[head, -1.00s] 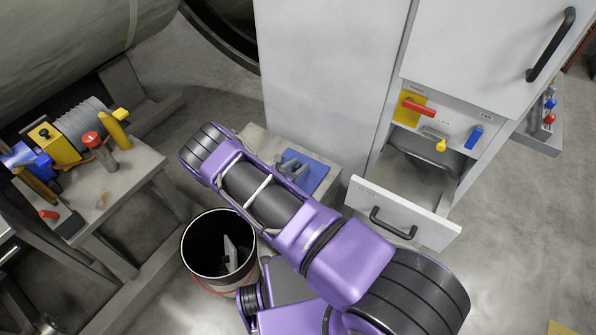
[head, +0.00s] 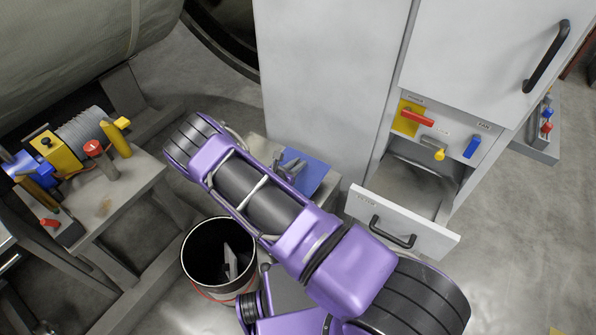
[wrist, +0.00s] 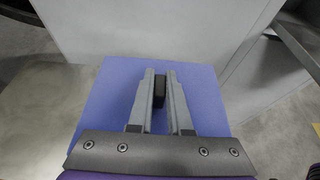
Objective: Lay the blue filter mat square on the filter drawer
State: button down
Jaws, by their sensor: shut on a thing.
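The blue filter mat (head: 312,177) is partly hidden behind my arm in the head view. It fills the middle of the wrist view (wrist: 108,100) as a flat blue sheet. My gripper (head: 290,166) is over the mat. In the wrist view its fingers (wrist: 160,85) are closed on a small dark block on the mat's upper face. The mat looks tilted in the head view. The filter drawer (head: 372,205) is pulled out of the white cabinet, to the right of the mat. Its front has a black handle, and its inside is partly visible.
A small beige stand (head: 258,150) is behind the mat. A black bin (head: 207,270) stands on the floor below my arm. A workbench (head: 110,195) with tools is at the left. The cabinet (head: 325,80) rises behind. Red, yellow and blue controls (head: 437,133) sit above the drawer.

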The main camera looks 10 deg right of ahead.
notch_tip(320, 180, up, 5)
jog(key=s+r+m+g+h, duration=0.1)
jog(key=s+r, duration=0.4)
jog(key=r, duration=0.5)
jog(key=s+r+m, duration=0.1)
jog(key=s+r, duration=0.4)
jog(key=r, duration=0.6)
notch_tip(320, 180, up, 11)
jog(key=w+n+t+y, duration=0.2)
jog(key=n+t+y, duration=0.2)
jog(key=n+y, duration=0.2)
jog(key=shift+a+n, duration=0.2)
jog(key=shift+n, duration=0.5)
jog(key=f, duration=0.2)
jog(key=s+f, duration=0.1)
jog(key=f, duration=0.2)
jog(key=shift+s+f, duration=0.35)
